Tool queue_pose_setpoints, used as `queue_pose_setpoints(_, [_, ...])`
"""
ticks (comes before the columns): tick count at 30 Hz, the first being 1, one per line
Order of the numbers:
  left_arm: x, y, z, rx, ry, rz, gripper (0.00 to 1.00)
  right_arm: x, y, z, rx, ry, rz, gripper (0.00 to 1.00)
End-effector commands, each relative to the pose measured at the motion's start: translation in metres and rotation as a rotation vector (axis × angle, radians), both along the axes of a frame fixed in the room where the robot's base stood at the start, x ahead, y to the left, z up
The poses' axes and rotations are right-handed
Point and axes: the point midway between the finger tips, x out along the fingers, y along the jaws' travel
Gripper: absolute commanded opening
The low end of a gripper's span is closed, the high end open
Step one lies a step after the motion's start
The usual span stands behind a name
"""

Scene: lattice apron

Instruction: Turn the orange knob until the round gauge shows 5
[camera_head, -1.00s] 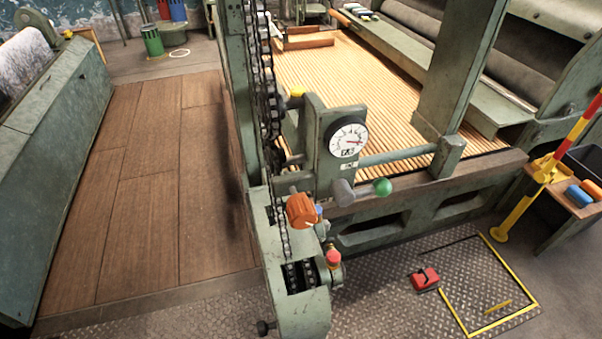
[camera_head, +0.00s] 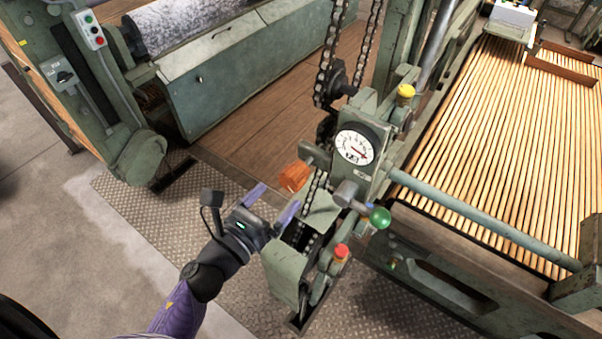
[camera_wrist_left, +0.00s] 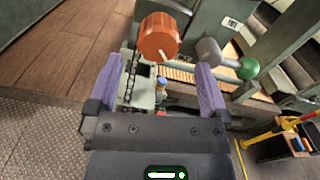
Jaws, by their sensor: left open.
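The orange knob (camera_head: 294,176) sits on the green machine post, left of and below the round gauge (camera_head: 355,146). The gauge has a white face, and its red needle points to the lower right; its figures are too small to read surely. My left gripper (camera_head: 277,199) is open and empty, just in front of the knob, with its purple fingers pointing towards it. In the left wrist view the knob (camera_wrist_left: 158,38) shows a white mark at its lower right and lies ahead of the spread fingers (camera_wrist_left: 158,67), apart from them. My right gripper is out of view.
A grey lever with a green ball (camera_head: 380,217) juts out right of the knob. A red button (camera_head: 341,252) is below, and a yellow cap (camera_head: 406,91) above the gauge. A chain (camera_head: 325,75) runs behind the knob. Open floor plate lies to the left.

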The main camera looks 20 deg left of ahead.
Motion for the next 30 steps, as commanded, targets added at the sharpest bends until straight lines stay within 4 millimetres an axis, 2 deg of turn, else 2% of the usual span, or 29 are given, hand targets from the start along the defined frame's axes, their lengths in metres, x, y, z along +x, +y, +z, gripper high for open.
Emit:
queue_pose_setpoints(3, [0.027,-0.009,0.003,-0.002,-0.002,0.001,1.0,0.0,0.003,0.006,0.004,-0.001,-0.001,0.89])
queue_pose_setpoints(9, [0.059,-0.021,0.0,-0.005,0.001,0.001,1.0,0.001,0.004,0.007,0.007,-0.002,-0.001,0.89])
queue_pose_setpoints(13, [0.069,-0.025,0.0,-0.005,0.002,0.001,1.0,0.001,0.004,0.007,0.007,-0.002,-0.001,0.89])
queue_pose_setpoints(21, [0.07,-0.025,0.0,-0.005,0.003,0.001,1.0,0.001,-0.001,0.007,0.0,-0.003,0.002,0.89])
queue_pose_setpoints(30, [0.07,-0.025,0.0,-0.005,0.003,0.001,0.36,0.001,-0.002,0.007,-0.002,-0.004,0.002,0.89])
